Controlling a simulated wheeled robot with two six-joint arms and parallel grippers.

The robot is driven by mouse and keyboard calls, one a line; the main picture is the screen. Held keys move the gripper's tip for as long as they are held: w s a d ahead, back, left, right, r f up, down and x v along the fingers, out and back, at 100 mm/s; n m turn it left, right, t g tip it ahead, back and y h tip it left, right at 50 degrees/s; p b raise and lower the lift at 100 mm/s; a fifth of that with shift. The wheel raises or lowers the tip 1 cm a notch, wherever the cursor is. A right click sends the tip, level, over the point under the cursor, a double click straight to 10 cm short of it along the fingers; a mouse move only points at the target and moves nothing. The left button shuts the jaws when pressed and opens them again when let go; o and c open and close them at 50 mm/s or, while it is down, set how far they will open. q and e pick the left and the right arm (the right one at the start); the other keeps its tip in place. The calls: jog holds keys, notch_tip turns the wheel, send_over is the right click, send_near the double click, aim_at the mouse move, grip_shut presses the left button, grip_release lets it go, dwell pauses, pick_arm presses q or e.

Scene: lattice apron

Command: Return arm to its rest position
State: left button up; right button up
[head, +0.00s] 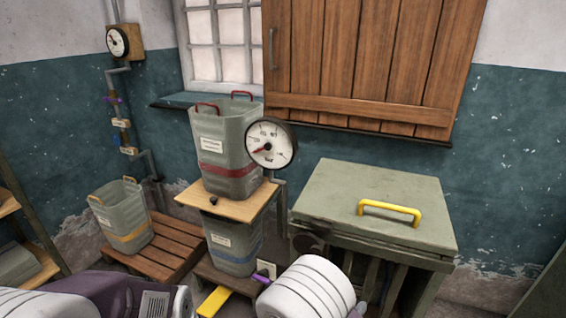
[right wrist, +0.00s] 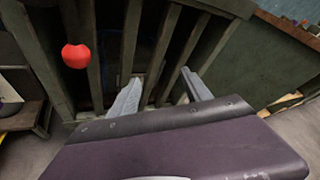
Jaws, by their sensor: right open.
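My right arm (head: 308,288) shows as a white ribbed link at the bottom centre of the head view, in front of the green slatted chest (head: 375,190). Its gripper is hidden there. In the right wrist view my right gripper (right wrist: 158,88) shows two grey fingers spread apart, with nothing between them. They point at the dark vertical slats (right wrist: 145,50) of a green frame; I cannot tell how close they are. My left arm (head: 130,295) shows at the bottom left as purple and white links. Its gripper is out of the picture.
A grey bin with a red band (head: 225,150) stands on a wooden board (head: 230,207) above a blue-banded bin (head: 235,248). A gauge (head: 270,145) stands beside them. A yellow-banded bin (head: 122,215) is on a slatted pallet (head: 165,250). A red knob (right wrist: 76,56) is near the slats.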

jog(key=s+d+f+m+g+y, duration=0.2)
jog(key=s+d+m+g, duration=0.1)
jog(key=s+m+g, duration=0.5)
jog(key=s+d+f+m+g+y, duration=0.2)
jog(key=s+d+m+g, duration=0.3)
jog(key=m, duration=0.6)
jog(key=w+a+r+m+t+y+p, duration=0.25)
jog(key=a+r+m+t+y, duration=0.3)
jog(key=m, duration=0.95)
notch_tip(320, 180, up, 15)
jog(key=n+y+p, duration=0.1)
jog(key=p, duration=1.5)
jog(key=shift+a+g, duration=0.4)
jog(key=shift+g, duration=0.05)
jog(key=shift+w, duration=0.15)
